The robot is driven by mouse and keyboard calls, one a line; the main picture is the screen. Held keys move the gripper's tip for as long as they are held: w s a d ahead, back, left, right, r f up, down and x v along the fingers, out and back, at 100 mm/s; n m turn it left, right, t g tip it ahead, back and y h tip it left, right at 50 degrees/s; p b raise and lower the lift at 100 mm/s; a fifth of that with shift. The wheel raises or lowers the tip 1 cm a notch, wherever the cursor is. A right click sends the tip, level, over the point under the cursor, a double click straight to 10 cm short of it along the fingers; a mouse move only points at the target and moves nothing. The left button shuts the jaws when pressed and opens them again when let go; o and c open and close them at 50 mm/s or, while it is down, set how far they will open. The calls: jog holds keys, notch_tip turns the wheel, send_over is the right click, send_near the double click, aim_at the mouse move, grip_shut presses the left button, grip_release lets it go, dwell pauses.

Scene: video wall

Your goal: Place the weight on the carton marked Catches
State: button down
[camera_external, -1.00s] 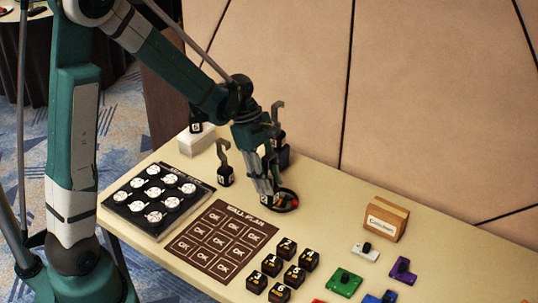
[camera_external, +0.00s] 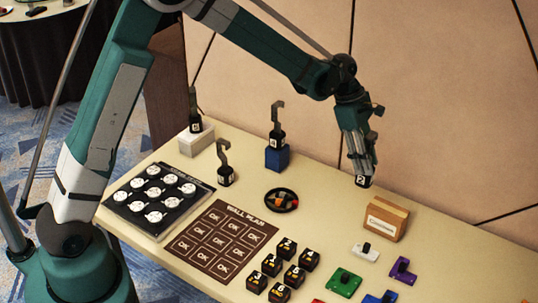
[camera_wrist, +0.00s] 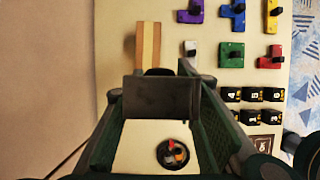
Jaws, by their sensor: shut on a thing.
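My gripper (camera_external: 360,168) is shut on a dark weight (camera_external: 362,181) with a small white label on its side. It holds the weight in the air, behind and slightly left of the carton in the external view. In the wrist view the dark weight (camera_wrist: 160,97) fills the space between the fingers. The carton (camera_external: 384,218) is a tan box with a white label, its print too small to read surely. It stands on the table, apart from the weight. The carton also shows at the top of the wrist view (camera_wrist: 148,42).
Hooked weights stand on a white block (camera_external: 196,141), on a blue block (camera_external: 277,159) and on the table (camera_external: 225,178). A round black dish (camera_external: 281,200) holds small pieces. Numbered black cubes (camera_external: 288,273) and coloured pieces (camera_external: 344,282) lie in front.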

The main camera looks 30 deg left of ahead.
jog(key=w+d+r+p, duration=0.1)
jog(key=w+d, duration=0.2)
jog(key=d, duration=0.6)
jog(key=shift+r+p, duration=0.3)
jog(key=shift+f, duration=0.1)
notch_tip(320, 180, down, 6)
jog(key=shift+a+f, duration=0.1)
jog(key=shift+f, duration=0.05)
dwell(0.3)
jog(key=shift+f, duration=1.75)
jog(key=shift+f, duration=0.15)
jog(key=c, duration=1.8)
grip_release()
